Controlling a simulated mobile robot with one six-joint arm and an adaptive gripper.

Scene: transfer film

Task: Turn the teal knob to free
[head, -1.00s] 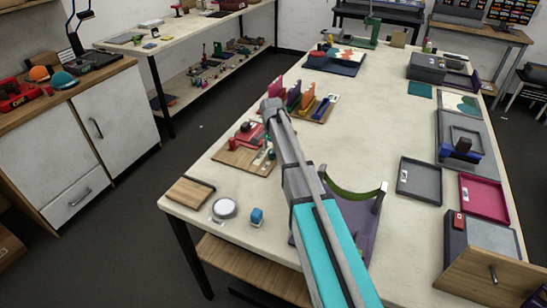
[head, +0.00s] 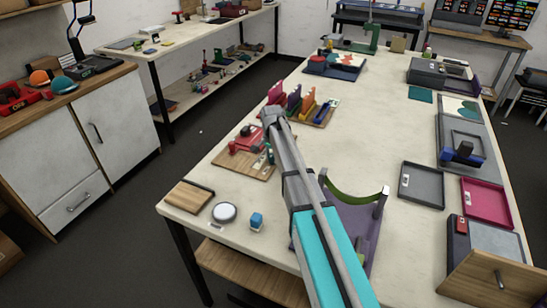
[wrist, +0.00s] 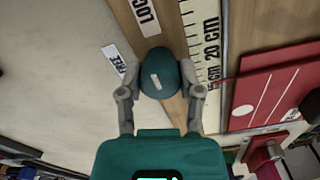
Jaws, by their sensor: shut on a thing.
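The teal knob (wrist: 158,73) sits on the wooden board (wrist: 129,17) in the wrist view, with a short white mark on its top. My gripper (wrist: 158,85) has one finger on each side of the knob and is shut on it. The white mark points up and slightly left in the picture, roughly toward the LOCK label (wrist: 146,15). The FREE label (wrist: 114,59) lies to the left of the knob. In the head view my arm hides much of the board (head: 238,166), and I cannot make out the knob clearly.
A 20 cm ruler strip (wrist: 205,45) lies right of the knob, and a red panel (wrist: 265,95) lies beyond it. In the head view, upright coloured pieces (head: 292,99) stand behind the board. A purple stand with a green arc (head: 357,198) is close beside my arm.

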